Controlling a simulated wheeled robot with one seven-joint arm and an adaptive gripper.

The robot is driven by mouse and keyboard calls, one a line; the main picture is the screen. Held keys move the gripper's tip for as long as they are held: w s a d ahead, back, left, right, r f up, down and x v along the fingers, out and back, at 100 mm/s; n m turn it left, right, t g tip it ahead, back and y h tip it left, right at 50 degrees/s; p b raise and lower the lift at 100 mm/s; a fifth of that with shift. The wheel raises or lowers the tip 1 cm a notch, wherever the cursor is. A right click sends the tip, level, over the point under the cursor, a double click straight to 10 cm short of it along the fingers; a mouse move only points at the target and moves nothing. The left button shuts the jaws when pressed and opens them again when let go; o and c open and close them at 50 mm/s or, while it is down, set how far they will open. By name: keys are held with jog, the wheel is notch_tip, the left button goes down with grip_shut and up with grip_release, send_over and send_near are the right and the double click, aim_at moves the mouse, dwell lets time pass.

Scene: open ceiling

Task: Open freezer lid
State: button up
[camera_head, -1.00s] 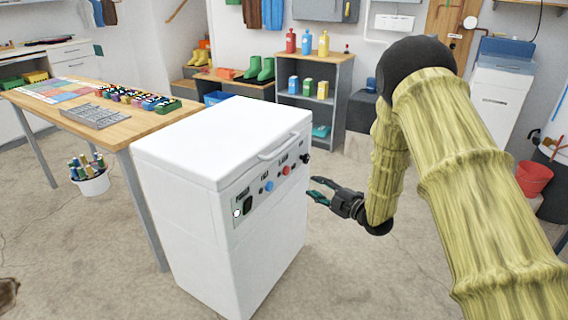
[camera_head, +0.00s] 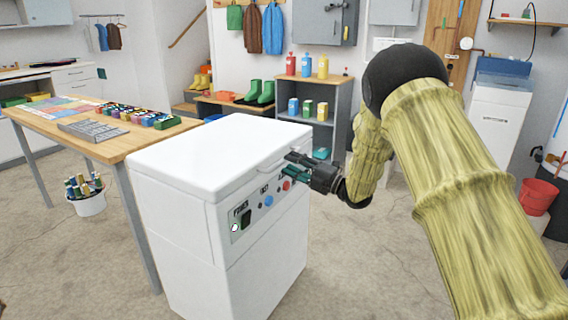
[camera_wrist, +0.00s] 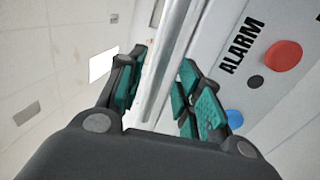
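The white chest freezer (camera_head: 185,230) stands in front of me with its lid (camera_head: 215,155) down. The lid handle (camera_head: 268,168) is on the front edge, above the control panel, and its right part is hidden by my gripper. My gripper (camera_head: 290,165) is at that edge, in front of the panel's right part. In the wrist view my gripper (camera_wrist: 165,85) is open, with green pads spread apart. The pale handle bar (camera_wrist: 172,65) runs lengthwise between the two fingers. I cannot tell whether either finger touches it.
The panel has a red button (camera_wrist: 283,56), a blue button (camera_wrist: 234,118) and the word ALARM close to the fingers. A wooden table (camera_head: 120,145) stands close behind the freezer's left side. A grey shelf (camera_head: 335,95) stands behind. Floor is open at front left.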

aim_at(284, 160)
jog(key=shift+x, duration=1.8)
grip_shut()
